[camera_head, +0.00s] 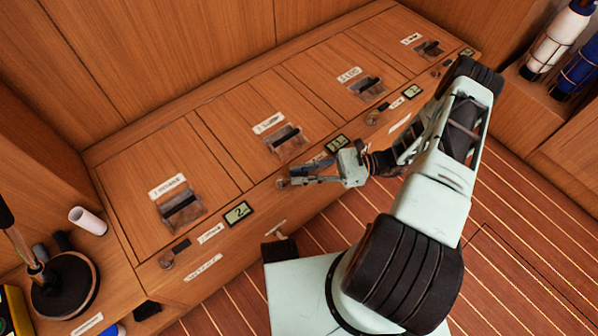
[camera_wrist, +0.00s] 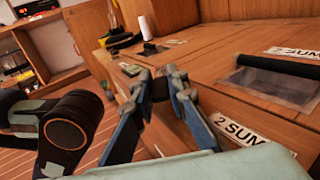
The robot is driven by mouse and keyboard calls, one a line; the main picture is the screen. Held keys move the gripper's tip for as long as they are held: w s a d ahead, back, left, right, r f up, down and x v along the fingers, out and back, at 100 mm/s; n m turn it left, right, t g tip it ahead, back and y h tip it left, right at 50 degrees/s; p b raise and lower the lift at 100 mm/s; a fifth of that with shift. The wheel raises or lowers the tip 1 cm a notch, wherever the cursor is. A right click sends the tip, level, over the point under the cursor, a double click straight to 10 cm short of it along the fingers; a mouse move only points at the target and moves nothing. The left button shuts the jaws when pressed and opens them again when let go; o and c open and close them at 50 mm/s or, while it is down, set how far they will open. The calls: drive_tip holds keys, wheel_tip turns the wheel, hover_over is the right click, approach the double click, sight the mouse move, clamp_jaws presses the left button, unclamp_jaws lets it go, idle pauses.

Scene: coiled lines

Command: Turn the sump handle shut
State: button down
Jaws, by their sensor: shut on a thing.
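The sump station is the second hatch from the left in the head view, with its white label (camera_head: 268,123) on top. It has a round metal pivot (camera_head: 282,183) on the cabinet's front edge. My gripper (camera_head: 296,180) is beside this pivot, with its fingers closed in on the handle there. The handle is mostly hidden by the fingers, so its angle cannot be told. In the wrist view, my gripper (camera_wrist: 158,88) has its blue-grey fingers converging on a dark piece. A label reading "2 SUM" (camera_wrist: 242,132) is to its right.
Similar stations line the cabinet, with an intake label (camera_head: 167,186) at the left and a dark lever (camera_head: 181,247) below. A display (camera_head: 238,213) sits on the front edge. A white roll (camera_head: 87,221) stands at the left. Striped floor (camera_head: 500,265) is free at the right.

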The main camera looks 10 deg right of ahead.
idle(0.3)
drive_tip(key=c, duration=1.9)
unclamp_jaws()
drive_tip(key=shift+d, duration=0.1)
drive_tip(key=d, duration=1.2)
drive_tip(key=shift+c, duration=0.2)
